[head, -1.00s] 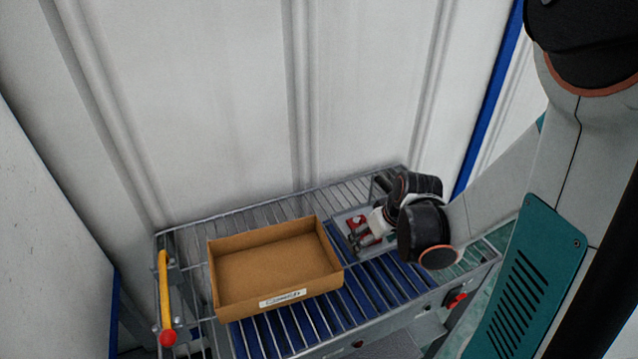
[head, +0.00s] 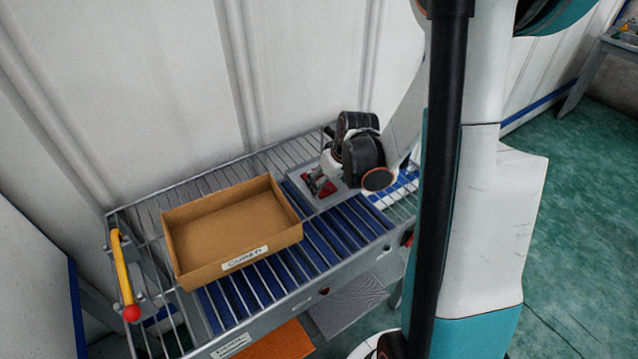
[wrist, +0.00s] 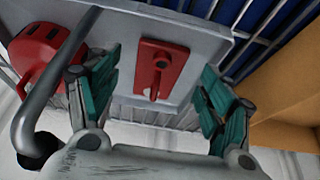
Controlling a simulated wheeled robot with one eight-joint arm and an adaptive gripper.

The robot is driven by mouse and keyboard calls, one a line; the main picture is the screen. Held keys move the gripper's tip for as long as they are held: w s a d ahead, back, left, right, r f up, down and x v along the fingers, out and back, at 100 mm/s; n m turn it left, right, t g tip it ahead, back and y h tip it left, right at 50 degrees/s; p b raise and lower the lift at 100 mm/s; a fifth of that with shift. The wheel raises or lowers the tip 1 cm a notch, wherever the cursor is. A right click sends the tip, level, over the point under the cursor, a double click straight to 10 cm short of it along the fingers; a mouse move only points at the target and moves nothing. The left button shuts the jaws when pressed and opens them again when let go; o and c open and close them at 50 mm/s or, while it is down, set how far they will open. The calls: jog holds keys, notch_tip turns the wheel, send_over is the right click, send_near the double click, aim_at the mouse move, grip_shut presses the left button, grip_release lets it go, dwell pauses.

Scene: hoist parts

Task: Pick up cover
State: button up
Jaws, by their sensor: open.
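A flat red plate with a raised middle (wrist: 160,70) lies on a light grey tray (wrist: 205,45); I take it to be the cover. It also shows as a small red patch (head: 326,190) under my gripper in the head view. My gripper (wrist: 160,95) is open, with one teal-padded finger on each side of the plate in the wrist view. No contact between the fingers and the plate is visible. In the head view my gripper (head: 317,183) points down at the tray and partly hides it.
An open cardboard box (head: 235,225) with a label stands left of the tray on the roller table (head: 270,290). A red slotted part (wrist: 45,48) and a bent grey bar (wrist: 50,90) are close to the left finger in the wrist view. A yellow handle (head: 124,265) stands at the left end.

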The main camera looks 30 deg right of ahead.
jog(key=w, duration=0.2)
jog(key=w+f+b, duration=0.1)
jog(key=w, duration=0.1)
jog(key=shift+w+a+f+b, duration=0.1)
jog(key=shift+w+f+b, duration=0.05)
jog(key=shift+w+b, duration=0.15)
jog(key=c, duration=1.4)
jog(key=shift+o, duration=0.2)
